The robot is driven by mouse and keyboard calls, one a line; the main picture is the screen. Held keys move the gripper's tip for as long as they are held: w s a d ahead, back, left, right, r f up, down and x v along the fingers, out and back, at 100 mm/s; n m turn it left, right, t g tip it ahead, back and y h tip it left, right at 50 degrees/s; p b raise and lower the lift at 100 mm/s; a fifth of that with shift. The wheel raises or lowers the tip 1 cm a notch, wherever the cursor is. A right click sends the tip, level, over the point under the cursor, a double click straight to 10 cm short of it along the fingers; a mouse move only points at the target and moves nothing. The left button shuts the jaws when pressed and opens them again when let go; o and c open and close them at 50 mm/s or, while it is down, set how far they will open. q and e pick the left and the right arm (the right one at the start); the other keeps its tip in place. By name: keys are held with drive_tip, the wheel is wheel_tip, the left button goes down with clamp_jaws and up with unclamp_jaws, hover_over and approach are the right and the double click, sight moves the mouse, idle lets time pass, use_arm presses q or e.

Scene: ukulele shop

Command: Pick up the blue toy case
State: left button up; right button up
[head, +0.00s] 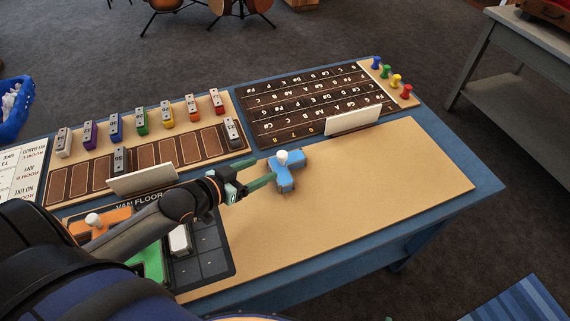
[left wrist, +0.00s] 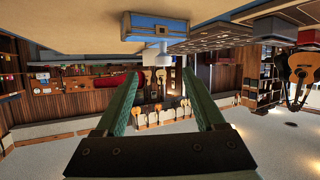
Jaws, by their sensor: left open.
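The blue toy case (head: 286,178) has a white knob on top and rests on the tan work surface near the middle of the table. My left gripper (head: 266,171) reaches in from the left, green fingers spread, with its tips close to the left side of the case. In the left wrist view the case (left wrist: 152,27) appears upside down at the top, with its white knob hanging between and beyond the open fingers (left wrist: 160,76). Nothing is held. Whether a fingertip touches the case is hard to tell. My right gripper is not visible.
An orange case (head: 97,226) stands by a dark tray (head: 206,262) at front left. A row of coloured blocks and a dark lettered board (head: 285,110) lie behind, with a white card (head: 352,120) upright. The tan surface (head: 390,190) to the right is clear.

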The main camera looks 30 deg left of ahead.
sight(278, 158)
use_arm(q)
drive_tip(key=x, duration=0.4)
drive_tip(key=shift+w+d+f, duration=0.1)
drive_tip(key=shift+w+f, duration=0.05)
drive_tip(key=shift+w, duration=0.2)
drive_tip(key=shift+w+f, duration=0.1)
drive_tip(key=shift+w, duration=0.5)
drive_tip(key=shift+x, duration=2.05)
clamp_jaws()
